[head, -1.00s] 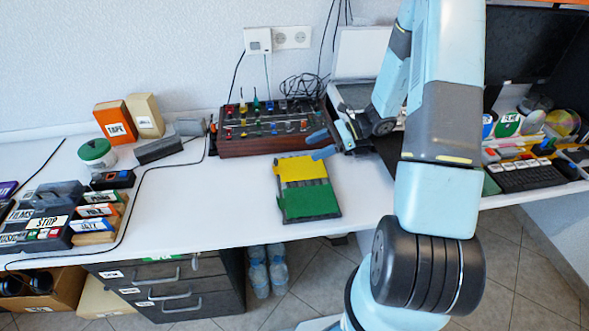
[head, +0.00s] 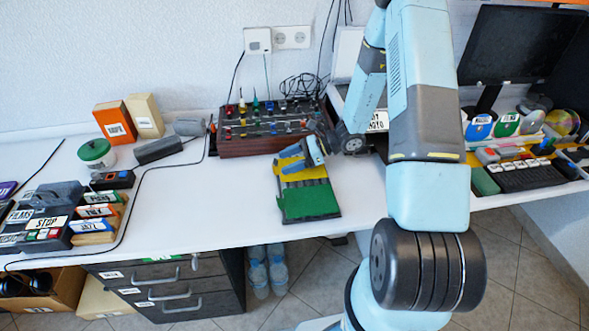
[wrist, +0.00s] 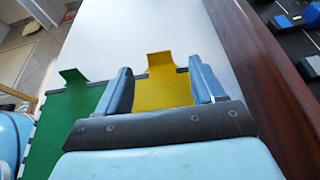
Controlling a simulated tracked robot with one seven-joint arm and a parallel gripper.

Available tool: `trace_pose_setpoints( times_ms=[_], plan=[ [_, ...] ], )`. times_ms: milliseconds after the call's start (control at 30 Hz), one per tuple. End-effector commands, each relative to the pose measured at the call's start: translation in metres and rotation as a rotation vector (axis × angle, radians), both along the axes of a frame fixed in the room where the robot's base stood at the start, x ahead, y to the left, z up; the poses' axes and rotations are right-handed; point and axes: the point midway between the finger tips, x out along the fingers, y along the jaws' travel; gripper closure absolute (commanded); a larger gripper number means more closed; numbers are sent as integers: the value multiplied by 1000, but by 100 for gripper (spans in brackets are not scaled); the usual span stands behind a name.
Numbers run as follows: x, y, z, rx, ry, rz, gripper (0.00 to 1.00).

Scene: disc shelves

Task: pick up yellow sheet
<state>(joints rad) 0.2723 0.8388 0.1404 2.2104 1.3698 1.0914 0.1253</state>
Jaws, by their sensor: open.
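The yellow sheet (head: 291,167) lies at the back end of a dark slotted rack (head: 305,184) on the white desk. A green sheet (head: 309,200) lies at the rack's front end. My gripper (head: 298,155) is open over the yellow sheet and hides part of it in the head view. In the wrist view the yellow sheet (wrist: 163,82) shows between the two blue fingers of my gripper (wrist: 162,90), with its tab upward. The green sheet (wrist: 68,112) is to the left there. I cannot tell whether the fingers touch the yellow sheet.
A brown box with colored knobs (head: 267,127) stands just behind the rack, and its wooden side (wrist: 262,80) is close on the right in the wrist view. A keyboard (head: 525,175) is to the right. The desk left of the rack (head: 220,200) is clear.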

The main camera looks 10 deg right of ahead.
Motion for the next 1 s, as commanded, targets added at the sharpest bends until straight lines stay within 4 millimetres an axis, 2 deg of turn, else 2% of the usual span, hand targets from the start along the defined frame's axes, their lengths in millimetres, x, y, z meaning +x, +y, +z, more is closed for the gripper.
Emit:
trace_pose_setpoints(
  times_ms=[100,300,600,1000],
  plan=[
    [0,17,-8,2,1,4,32],
    [1,35,-16,0,0,3,32],
    [1,38,-17,0,0,2,33],
    [1,38,-17,1,0,2,71]
  ],
)
